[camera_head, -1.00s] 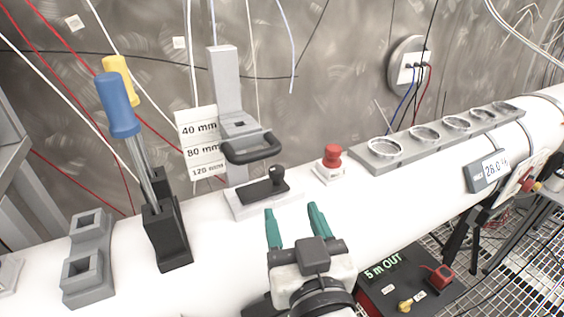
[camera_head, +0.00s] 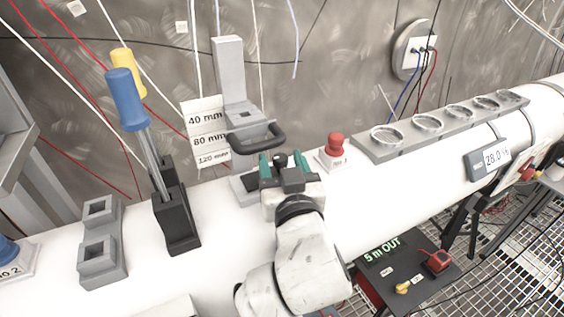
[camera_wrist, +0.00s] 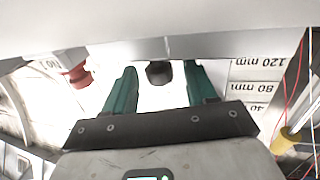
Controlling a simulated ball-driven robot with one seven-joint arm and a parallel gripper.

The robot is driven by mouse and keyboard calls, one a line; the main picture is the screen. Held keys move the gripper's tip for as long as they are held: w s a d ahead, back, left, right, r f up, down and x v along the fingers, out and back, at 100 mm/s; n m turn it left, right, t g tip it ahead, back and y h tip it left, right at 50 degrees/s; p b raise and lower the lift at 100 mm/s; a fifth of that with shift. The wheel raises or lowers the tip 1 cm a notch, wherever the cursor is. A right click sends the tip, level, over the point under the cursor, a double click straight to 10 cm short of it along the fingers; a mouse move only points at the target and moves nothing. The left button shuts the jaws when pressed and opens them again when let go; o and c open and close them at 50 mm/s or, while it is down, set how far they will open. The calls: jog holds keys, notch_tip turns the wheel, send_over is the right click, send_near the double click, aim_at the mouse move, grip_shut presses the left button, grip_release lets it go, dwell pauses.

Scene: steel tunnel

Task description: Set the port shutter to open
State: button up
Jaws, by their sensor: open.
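What looks like the port shutter is a dark sliding plate with a black knob (camera_head: 280,159) on a light base plate (camera_head: 236,190) on top of the white pipe. My gripper (camera_head: 281,160) hides most of it in the head view. My gripper is open, with its green fingers on either side of the knob. In the wrist view the dark knob (camera_wrist: 160,73) shows between the two fingers (camera_wrist: 160,85), with a gap on each side. I cannot tell how far the plate is slid.
A grey upright gate with a black handle (camera_head: 256,140) and a 40/80/120 mm scale (camera_head: 208,138) stands just behind. A red button (camera_head: 335,146) is close on the right. Blue-handled (camera_head: 127,100) and yellow-handled (camera_head: 121,60) levers stand left.

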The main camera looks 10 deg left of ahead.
grip_shut()
dwell(0.4)
